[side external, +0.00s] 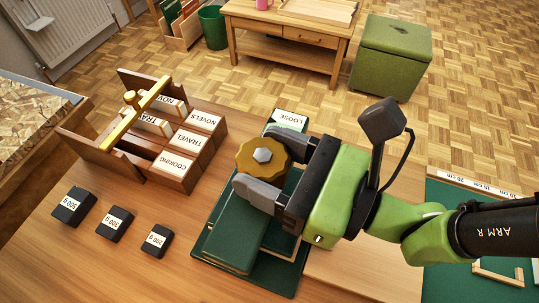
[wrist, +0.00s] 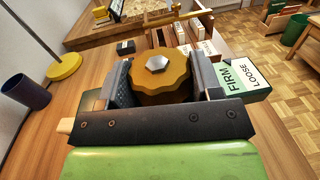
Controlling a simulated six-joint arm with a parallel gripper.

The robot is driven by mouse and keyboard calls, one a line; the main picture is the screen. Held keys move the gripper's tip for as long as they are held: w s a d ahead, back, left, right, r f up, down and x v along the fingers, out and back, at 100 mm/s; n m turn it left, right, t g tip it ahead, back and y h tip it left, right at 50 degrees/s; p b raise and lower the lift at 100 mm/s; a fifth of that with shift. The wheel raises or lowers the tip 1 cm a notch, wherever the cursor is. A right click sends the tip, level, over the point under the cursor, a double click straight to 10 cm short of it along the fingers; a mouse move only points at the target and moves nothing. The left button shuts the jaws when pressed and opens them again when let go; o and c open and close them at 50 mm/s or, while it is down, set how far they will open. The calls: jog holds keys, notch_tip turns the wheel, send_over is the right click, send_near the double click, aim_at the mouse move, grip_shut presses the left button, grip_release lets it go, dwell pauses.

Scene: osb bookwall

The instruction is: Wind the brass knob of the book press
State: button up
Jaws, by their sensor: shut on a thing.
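The brass knob (side external: 262,157) has a scalloped rim and a grey hex nut on top. It sits above the dark green book press (side external: 238,232), on its far side in the side view. My gripper (side external: 262,172) reaches in from the right, with one grey finger on each side of the knob. In the wrist view the knob (wrist: 160,72) fills the space between the two fingers, and my gripper (wrist: 162,82) is shut on it. The knob's lower part and the screw under it are hidden. A label (wrist: 242,78) reading FIRM and LOOSE lies to the right in the wrist view.
A wooden box (side external: 127,165) with a brass handle and labelled blocks (side external: 173,165) stands at the left. Several black weights (side external: 114,224) lie in front of it. A green mat (side external: 440,196) is at the right. The wood between weights and press is clear.

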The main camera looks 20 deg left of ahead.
jog(key=shift+t, duration=0.4)
jog(key=o, duration=0.9)
jog(key=shift+d, duration=0.1)
jog(key=d, duration=0.3)
jog(key=s+d, duration=0.1)
jog(key=d, duration=0.5)
jog(key=shift+s+d, duration=0.2)
jog(key=shift+d, duration=0.15)
